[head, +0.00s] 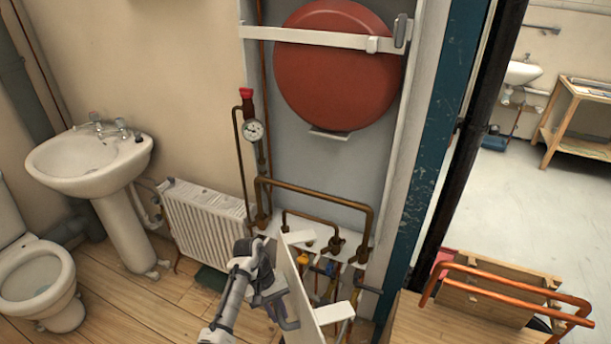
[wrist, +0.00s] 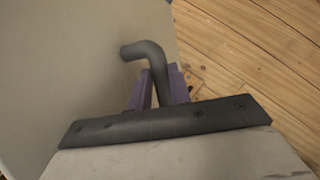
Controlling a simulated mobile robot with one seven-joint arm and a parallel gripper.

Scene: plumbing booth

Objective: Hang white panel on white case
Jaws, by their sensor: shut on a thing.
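The white panel (head: 292,278) stands tilted and nearly edge-on in the head view, in front of the lower part of the white case (head: 397,165). White tabs stick out from its far side, toward the case. It also shows as a pale surface at the left of the wrist view (wrist: 65,65). My gripper (head: 282,308) is on the near-left side of the panel. In the wrist view its purple fingers (wrist: 158,88) are shut around the dark bent handle (wrist: 150,52) of the panel. The panel is apart from the case's upper frame.
The case holds a red round vessel (head: 338,65), a gauge (head: 253,131), copper pipes (head: 315,190) and several valves low down. A radiator (head: 205,213) and a sink (head: 90,160) are left. A wooden box with copper pipes (head: 490,295) is at right. Some floor (head: 150,300) is clear.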

